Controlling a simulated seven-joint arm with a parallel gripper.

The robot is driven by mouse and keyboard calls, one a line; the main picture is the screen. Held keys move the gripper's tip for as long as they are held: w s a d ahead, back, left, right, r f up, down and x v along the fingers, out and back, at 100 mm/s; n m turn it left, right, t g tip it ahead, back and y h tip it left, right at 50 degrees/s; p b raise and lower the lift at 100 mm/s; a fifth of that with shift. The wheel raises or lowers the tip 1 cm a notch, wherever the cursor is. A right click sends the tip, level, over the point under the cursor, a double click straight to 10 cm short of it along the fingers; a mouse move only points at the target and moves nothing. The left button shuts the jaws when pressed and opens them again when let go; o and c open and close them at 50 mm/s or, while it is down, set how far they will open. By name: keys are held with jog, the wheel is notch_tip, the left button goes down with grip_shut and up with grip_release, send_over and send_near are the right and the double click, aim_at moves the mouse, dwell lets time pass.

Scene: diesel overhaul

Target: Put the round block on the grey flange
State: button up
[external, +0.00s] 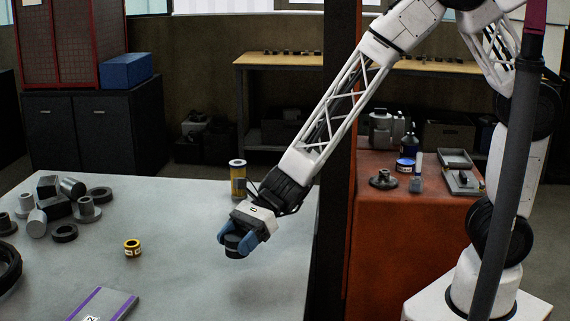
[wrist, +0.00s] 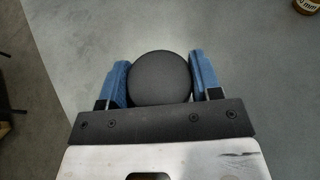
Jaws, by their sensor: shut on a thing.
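My gripper (external: 236,238) has its blue fingers shut on a dark round block (external: 238,247) and holds it above the right part of the grey table. In the wrist view the block (wrist: 160,80) sits between the two fingers of my gripper (wrist: 161,70), its round top facing the camera. A grey flange with a raised hub (external: 87,209) stands among parts at the table's left, well away from my gripper. A similar flange (external: 5,224) is at the left edge. Another dark grey flange (external: 383,180) rests on the orange cabinet. I cannot tell which one the task means.
Several rings, cylinders and blocks crowd the left side. A purple-edged plate (external: 103,304) lies in front. A dark post (external: 338,150) rises beside the table's right edge.

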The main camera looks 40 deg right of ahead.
jog(key=shift+w, duration=0.1)
dwell(0.3)
jog(key=shift+w+d+r, duration=0.2)
jog(key=shift+w+d, duration=0.35)
jog(key=shift+w, duration=0.1)
jog(key=w+d+r+m+t, duration=0.1)
jog(key=w+d+r+t, duration=0.1)
jog(key=w+d, duration=0.7)
jog(key=w+d+r+m+t, duration=0.15)
jog(key=w+d, duration=0.35)
jog(key=d, duration=0.7)
jog(key=w+d+r+m+t, duration=0.2)
jog(key=w+d, duration=0.5)
jog(key=d, duration=0.4)
jog(key=s+d+r+m+t+h, duration=0.1)
jog(key=d+r+m+t, duration=0.1)
jog(key=d, duration=1.5)
jog(key=s+d+r+m+t+h, duration=0.1)
jog(key=d+m+t, duration=0.1)
jog(key=d, duration=1.5)
jog(key=w+d+f, duration=0.2)
jog(key=d+f, duration=0.2)
jog(key=d, duration=0.3)
jog(key=w+d+f, duration=0.3)
jog(key=d+f, duration=0.1)
jog(key=d, duration=0.3)
jog(key=shift+d+f+n+g+y, duration=0.15)
jog(key=shift+d+n+g+y, duration=0.15)
jog(key=shift+n+g, duration=0.15)
